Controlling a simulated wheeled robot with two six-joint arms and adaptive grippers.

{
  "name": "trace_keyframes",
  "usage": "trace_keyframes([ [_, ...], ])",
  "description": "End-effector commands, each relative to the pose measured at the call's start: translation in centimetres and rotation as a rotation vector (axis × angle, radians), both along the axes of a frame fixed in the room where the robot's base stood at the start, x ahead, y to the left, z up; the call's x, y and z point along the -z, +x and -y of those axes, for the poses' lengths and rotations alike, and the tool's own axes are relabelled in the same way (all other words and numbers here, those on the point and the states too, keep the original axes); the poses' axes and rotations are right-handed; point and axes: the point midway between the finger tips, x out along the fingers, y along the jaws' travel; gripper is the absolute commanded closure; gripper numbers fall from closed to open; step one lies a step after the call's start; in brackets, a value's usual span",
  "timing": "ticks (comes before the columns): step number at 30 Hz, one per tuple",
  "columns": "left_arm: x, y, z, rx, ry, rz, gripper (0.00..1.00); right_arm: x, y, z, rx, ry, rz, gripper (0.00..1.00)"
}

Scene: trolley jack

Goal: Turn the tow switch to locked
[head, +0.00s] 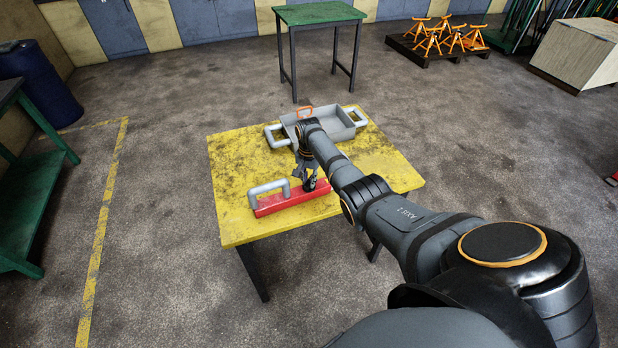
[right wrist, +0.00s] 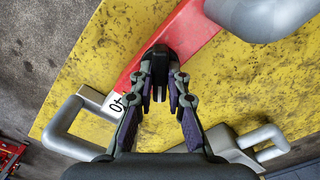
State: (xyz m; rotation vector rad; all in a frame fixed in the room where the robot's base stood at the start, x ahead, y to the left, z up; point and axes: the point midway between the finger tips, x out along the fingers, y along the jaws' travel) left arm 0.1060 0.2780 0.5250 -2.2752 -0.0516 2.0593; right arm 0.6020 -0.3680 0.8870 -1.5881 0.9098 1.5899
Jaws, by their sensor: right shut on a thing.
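The red bar (head: 285,202) lies near the front edge of the yellow table, with a grey handle (head: 268,188) at its left part. In the right wrist view the red bar (right wrist: 194,32) runs diagonally, with a black knob (right wrist: 158,62), apparently the tow switch, standing on it. My right gripper (head: 311,184) is over the right part of the bar. In the right wrist view, my right gripper (right wrist: 160,82) is shut on the black knob. Its fingers hide part of the knob, so its setting cannot be read. My left gripper is not in view.
A grey tray (head: 343,128) with side handles and an orange handle stands at the back of the yellow table (head: 235,165). A white label (right wrist: 112,106) with black figures lies by the bar. A green table (head: 318,13) stands behind. The table's left part is clear.

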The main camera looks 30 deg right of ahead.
Motion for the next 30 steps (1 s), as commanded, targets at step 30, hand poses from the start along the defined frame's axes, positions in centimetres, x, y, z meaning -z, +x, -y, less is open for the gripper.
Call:
trace_keyframes([
  [30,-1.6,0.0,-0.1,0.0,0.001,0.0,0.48,-0.1,0.1,0.0,-0.813,-0.001,0.003,1.0],
])
